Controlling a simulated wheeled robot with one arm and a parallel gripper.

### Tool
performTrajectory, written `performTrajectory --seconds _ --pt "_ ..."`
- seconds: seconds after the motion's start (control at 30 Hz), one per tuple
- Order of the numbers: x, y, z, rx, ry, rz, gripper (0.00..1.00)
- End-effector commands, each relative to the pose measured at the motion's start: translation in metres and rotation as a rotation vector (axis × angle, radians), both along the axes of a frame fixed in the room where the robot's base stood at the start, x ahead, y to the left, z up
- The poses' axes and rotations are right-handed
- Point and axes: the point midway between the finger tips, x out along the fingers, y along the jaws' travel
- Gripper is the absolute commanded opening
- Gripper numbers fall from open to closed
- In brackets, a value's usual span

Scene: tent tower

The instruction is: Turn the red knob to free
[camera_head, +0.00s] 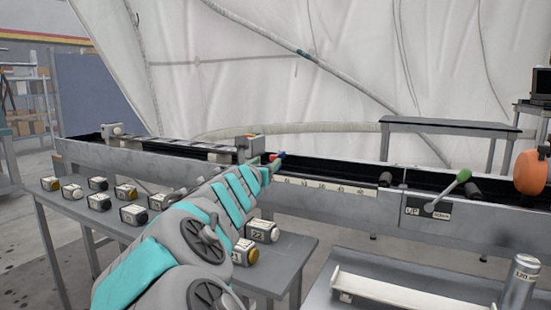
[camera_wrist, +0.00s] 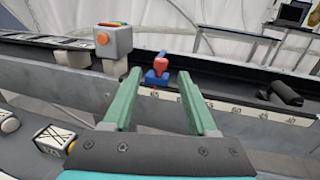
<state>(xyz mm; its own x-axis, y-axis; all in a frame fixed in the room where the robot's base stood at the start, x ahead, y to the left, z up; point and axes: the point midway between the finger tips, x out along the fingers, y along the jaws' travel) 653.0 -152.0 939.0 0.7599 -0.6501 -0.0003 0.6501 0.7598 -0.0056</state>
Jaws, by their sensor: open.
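The red knob (camera_wrist: 161,57) sits on a small blue base (camera_wrist: 157,77) on the grey rail, beside a numbered strip. In the head view the knob (camera_head: 281,154) is a small red and blue spot just past my fingertips. My gripper (camera_wrist: 158,84) is open, with its two green fingers pointing at the knob, one to each side of it in the picture. The fingers appear short of the knob, with nothing between them. In the head view my gripper (camera_head: 265,165) is small and partly hidden by my arm.
A grey block with an orange button (camera_wrist: 102,39) stands left of the knob. A dark roller (camera_wrist: 286,93) lies to the right. In the head view, a green-tipped lever (camera_head: 463,175) stands farther right. Several labelled blocks sit on the near table (camera_head: 75,232).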

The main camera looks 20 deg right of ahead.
Motion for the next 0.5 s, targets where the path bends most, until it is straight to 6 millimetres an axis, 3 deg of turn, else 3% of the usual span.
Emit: performTrajectory --seconds 0.3,0.5 --pt "0.034 -0.03 -0.001 0.003 -0.001 -0.002 0.58" --pt "0.04 -0.037 0.001 0.004 -0.005 -0.003 0.58"
